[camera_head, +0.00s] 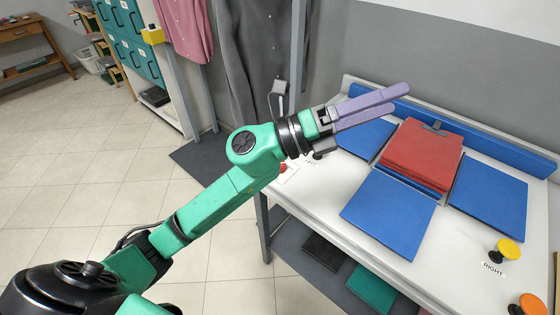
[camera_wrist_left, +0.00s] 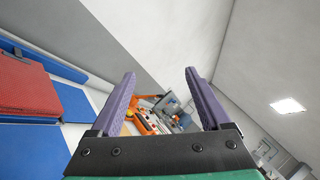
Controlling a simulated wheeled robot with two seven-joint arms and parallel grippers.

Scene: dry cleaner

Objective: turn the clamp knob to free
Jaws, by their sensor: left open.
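My left gripper (camera_head: 400,99) is over the back left part of the white table (camera_head: 330,205), with its lilac fingers pointing right. In the left wrist view the two fingers (camera_wrist_left: 160,75) stand apart with nothing between them. A yellow knob (camera_head: 509,249) on a black base stands at the table's right, by a label reading RIGHT. An orange knob (camera_head: 533,303) is nearer, cut by the bottom edge. I cannot tell which knob is the clamp knob. A dark knob-like part shows below my left gripper, partly hidden by it. My right gripper is not in view.
Blue panels (camera_head: 389,214) surround a folded red cloth (camera_head: 422,154) on the table. A blue bar (camera_head: 460,130) runs along its back edge. Hanging clothes (camera_head: 250,60) are behind my arm. The floor at left is clear.

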